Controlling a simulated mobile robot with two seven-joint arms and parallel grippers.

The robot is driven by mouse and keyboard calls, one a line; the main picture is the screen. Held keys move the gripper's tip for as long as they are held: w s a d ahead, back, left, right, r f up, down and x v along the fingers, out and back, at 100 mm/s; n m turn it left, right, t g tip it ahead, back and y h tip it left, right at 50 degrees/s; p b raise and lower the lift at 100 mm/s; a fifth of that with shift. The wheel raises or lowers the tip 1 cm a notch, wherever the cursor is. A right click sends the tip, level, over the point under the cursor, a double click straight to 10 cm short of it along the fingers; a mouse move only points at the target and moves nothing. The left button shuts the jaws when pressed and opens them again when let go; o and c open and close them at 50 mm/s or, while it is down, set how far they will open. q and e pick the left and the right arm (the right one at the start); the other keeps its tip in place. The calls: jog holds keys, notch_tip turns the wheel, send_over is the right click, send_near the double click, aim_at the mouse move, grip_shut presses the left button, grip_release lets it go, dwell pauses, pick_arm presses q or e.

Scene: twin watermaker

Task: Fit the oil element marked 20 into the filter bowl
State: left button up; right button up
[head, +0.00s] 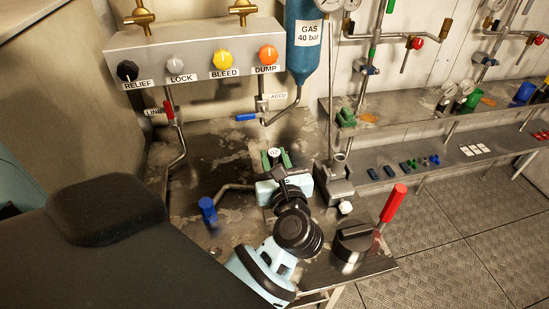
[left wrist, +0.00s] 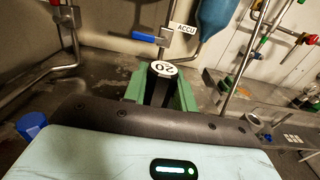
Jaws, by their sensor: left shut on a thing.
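My left gripper (head: 275,160) has its green fingers closed around the sides of a dark oil element with a white round top (head: 274,153). In the left wrist view the gripper (left wrist: 160,88) holds the same element (left wrist: 163,69) upright between its fingers, and its mark 20 reads upside down. The element is over the stained metal bench, behind the gripper body. Its lower end is hidden by the gripper, so I cannot tell what it touches. I cannot make out the filter bowl with certainty. My right gripper is not in view.
A valve panel (head: 200,48) stands at the back left, beside a blue gas bottle (head: 306,40). A blue-capped pipe (head: 207,210) is left of the gripper. A grey block (head: 334,184) and a red lever (head: 393,204) are to its right. A lower shelf (head: 455,153) holds small parts.

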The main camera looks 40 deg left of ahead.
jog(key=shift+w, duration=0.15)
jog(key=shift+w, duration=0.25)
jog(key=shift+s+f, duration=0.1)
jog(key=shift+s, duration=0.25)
pick_arm(q)
jog(key=shift+f, duration=0.15)
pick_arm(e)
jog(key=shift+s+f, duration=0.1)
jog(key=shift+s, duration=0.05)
